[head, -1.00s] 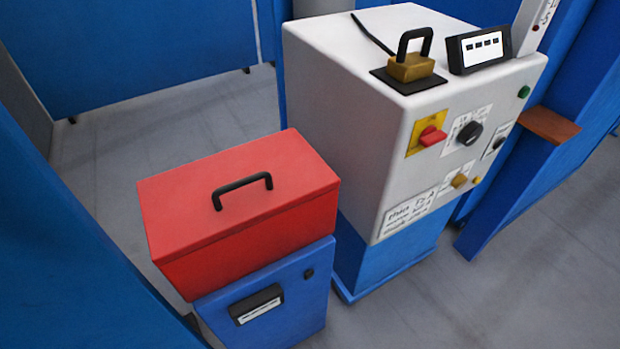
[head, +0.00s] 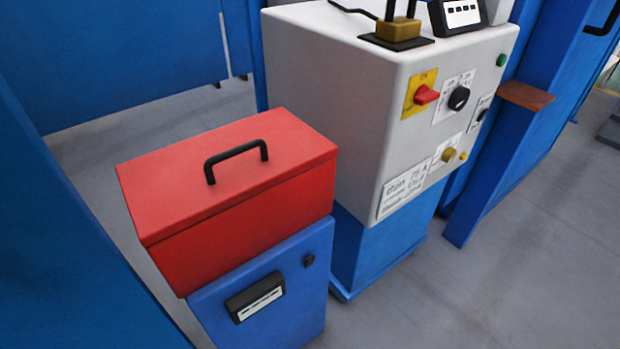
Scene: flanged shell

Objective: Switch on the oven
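A white control cabinet (head: 340,110) on a blue base stands right of centre in the head view. Its front carries a red rotary switch (head: 426,95) on a yellow plate. To its right is a black knob (head: 458,98) on a white label. Lower down are a brass-coloured knob (head: 448,155) and a small yellow button (head: 463,156). A green button (head: 502,60) is near the upper right edge. Which of these belongs to the oven cannot be told. Neither of my grippers shows.
A red box (head: 230,190) with a black handle sits on a blue cabinet (head: 270,300) left of the control cabinet. A brown ledge (head: 526,95) juts out at right. Blue panels stand at left and right. Grey floor (head: 510,270) is clear at lower right.

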